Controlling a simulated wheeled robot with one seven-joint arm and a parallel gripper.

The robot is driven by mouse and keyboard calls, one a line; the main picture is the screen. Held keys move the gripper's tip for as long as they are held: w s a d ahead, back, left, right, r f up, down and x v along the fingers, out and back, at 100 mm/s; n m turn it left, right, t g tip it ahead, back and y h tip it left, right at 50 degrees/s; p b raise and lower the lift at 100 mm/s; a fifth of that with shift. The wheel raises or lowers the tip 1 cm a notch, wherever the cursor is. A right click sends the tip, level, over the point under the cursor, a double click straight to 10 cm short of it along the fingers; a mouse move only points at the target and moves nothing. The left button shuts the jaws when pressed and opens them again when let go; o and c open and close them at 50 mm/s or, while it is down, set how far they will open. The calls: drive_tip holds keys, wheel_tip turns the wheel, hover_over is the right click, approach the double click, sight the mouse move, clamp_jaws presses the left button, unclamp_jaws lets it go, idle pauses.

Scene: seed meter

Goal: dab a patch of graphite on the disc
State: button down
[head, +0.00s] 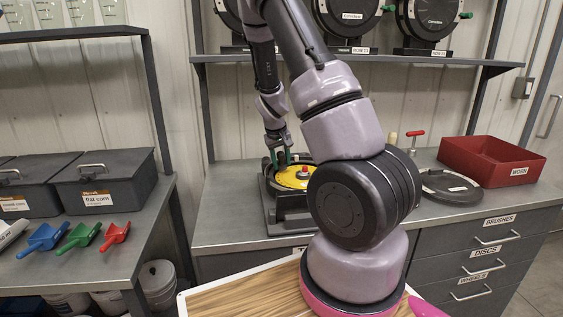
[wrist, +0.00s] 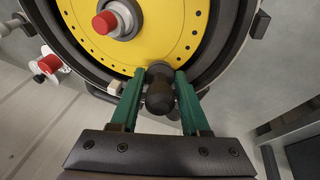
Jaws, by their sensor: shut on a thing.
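The yellow disc (head: 296,178) lies in the dark round meter housing on the bench, partly hidden by my arm. In the wrist view the disc (wrist: 180,32) fills the upper middle, with a ring of small holes near its edge and a red knob (wrist: 106,22) on its hub. My gripper (wrist: 160,88) has green fingers shut on a dark, round-ended dabber (wrist: 159,97). The dabber's far end is at the disc's lower rim; I cannot tell whether it touches. In the head view my gripper (head: 279,158) is above the disc's left part. No graphite patch is clearly visible.
A red bin (head: 490,155) and a dark round cover (head: 451,187) stand right on the bench. A red-handled tool (head: 414,140) stands behind the cover. Grey boxes (head: 105,182) and coloured scoops (head: 79,236) are on the left bench.

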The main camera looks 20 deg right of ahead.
drive_tip(key=shift+f, duration=0.35)
drive_tip(key=shift+d+r, duration=0.1)
drive_tip(key=shift+d, duration=4.75)
drive_tip(key=shift+w+f, duration=0.1)
drive_tip(key=shift+f, duration=0.1)
drive_tip(key=shift+a, duration=0.1)
